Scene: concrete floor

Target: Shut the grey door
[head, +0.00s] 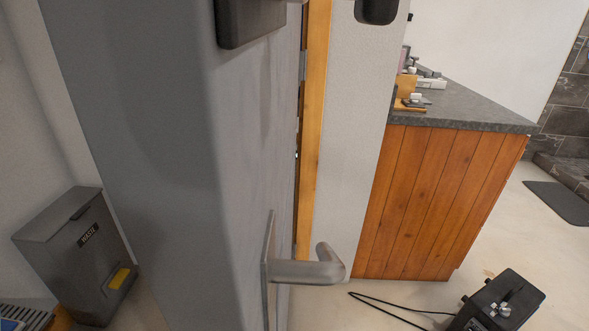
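The grey door (170,130) stands open and fills the left middle of the view, seen close and nearly along its face. Its metal lever handle (303,271) sticks out to the right near the bottom of the view. My gripper (313,14) shows at the top edge as two dark fingers set wide apart, with nothing between them. The left finger overlaps the door's upper part in the picture, and the right one is in front of the pale wall. I cannot tell whether the left finger touches the door. The gripper is above the handle in the picture and apart from it.
A wooden door frame strip (313,130) stands behind the door. A wood-panelled counter (440,200) with small items on top is to the right. A black box (500,303) with a cable lies on the floor. A grey waste bin (75,250) stands at left. Pale floor is open at right.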

